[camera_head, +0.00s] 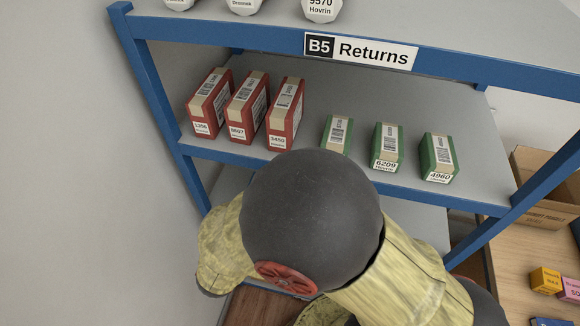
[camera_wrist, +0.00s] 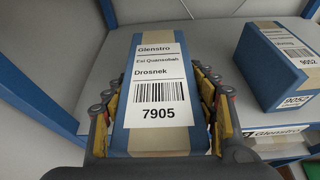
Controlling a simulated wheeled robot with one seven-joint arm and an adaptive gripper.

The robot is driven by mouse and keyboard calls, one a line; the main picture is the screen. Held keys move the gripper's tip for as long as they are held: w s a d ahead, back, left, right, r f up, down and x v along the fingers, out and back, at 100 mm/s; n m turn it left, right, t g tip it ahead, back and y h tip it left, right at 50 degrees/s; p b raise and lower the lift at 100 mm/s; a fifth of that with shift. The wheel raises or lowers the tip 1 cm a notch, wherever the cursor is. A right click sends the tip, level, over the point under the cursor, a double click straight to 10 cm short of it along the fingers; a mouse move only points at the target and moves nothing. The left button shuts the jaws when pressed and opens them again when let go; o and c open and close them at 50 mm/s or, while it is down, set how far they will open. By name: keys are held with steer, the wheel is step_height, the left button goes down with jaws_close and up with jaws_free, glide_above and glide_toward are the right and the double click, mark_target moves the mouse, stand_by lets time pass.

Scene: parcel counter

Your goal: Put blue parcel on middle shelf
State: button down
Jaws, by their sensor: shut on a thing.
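A blue parcel (camera_wrist: 158,110) with a tan band and a white label reading Glenstro, Drosnek and 7905 is between the fingers of my gripper (camera_wrist: 163,90) in the wrist view. The gripper is shut on it, one row of fingers along each side. A grey shelf board (camera_wrist: 200,50) shows beyond and around the parcel; I cannot tell whether the parcel touches it or which level it is. In the head view, my arm hides the gripper and the held parcel. The rack's level (camera_head: 370,110) under the B5 Returns sign (camera_head: 360,50) is visible there.
Several red parcels (camera_head: 285,113) and green parcels (camera_head: 437,157) stand on the level under the sign. White parcels (camera_head: 320,8) are above. Another blue parcel (camera_wrist: 280,65), 9052, stands right of the held one. Blue uprights (camera_head: 150,85) edge the rack. A cardboard box (camera_head: 545,200) is at right.

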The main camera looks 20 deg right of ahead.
steer(key=r+b+x, duration=0.1)
steer(key=b+x, duration=0.1)
steer(key=x, duration=0.3)
steer(key=r+b+x, duration=0.1)
steer(key=x, duration=0.5)
steer(key=w+r+b+x, duration=0.1)
steer(key=b+x, duration=0.1)
steer(key=x, duration=0.4)
steer(key=shift+d+b, duration=0.3)
steer(key=shift+d, duration=0.1)
steer(key=shift+r, duration=0.15)
steer(key=c, duration=0.7)
jaws_free()
steer(key=shift+o, duration=0.3)
steer(key=shift+s, duration=0.1)
